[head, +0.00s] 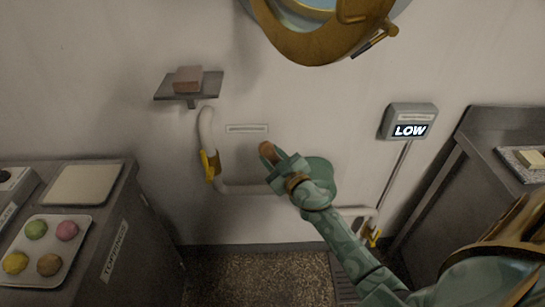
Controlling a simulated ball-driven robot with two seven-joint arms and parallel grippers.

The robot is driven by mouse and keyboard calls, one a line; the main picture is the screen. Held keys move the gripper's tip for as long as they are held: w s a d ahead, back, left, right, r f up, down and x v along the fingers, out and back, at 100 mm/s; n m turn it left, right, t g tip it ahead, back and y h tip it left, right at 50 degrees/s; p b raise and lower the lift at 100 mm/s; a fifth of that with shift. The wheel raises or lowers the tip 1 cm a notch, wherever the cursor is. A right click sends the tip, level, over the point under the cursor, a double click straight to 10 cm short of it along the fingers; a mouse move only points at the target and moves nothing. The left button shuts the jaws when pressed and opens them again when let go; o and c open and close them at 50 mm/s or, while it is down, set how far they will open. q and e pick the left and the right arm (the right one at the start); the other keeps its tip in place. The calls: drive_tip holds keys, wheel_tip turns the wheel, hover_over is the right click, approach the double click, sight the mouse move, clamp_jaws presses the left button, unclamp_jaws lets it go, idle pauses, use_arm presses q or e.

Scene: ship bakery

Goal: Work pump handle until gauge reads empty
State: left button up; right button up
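The gauge (409,122) is a grey box on the wall at the right, and its lit display reads LOW. My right gripper (281,164) reaches up from the lower right to the middle of the view. The brown end of the pump handle (267,151) sticks out at its fingertips, and the fingers look shut around it. The rest of the handle and most of the pump are hidden behind my gripper and arm. A white pipe (243,188) runs along the wall behind them. My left gripper is not in view.
A small wall shelf (211,86) holds a reddish block (188,79). A brass-rimmed porthole (318,45) is above. A toppings counter (150,235) with a tray (84,228) of coloured balls stands left; a metal counter (500,122) stands right. The speckled floor (255,272) between is clear.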

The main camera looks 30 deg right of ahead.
clamp_jaws()
drive_tip(key=shift+s+d+r, duration=0.15)
drive_tip(key=shift+d, duration=0.1)
drive_tip(key=s+d+m+t+h+b, duration=0.1)
drive_tip(key=s+d+m+t+h, duration=0.1)
drive_tip(key=s+d+m, duration=0.5)
drive_tip(key=s+d+m+t+h+b, duration=0.2)
drive_tip(key=s+d+m+h, duration=0.2)
drive_tip(key=d, duration=1.2)
drive_tip(key=s+m, duration=0.3)
drive_tip(key=shift+s+d, duration=0.35)
drive_tip(key=shift+o, duration=2.4)
unclamp_jaws()
drive_tip(key=shift+s+d, duration=0.1)
drive_tip(key=shift+d, duration=0.1)
drive_tip(key=shift+a, duration=0.15)
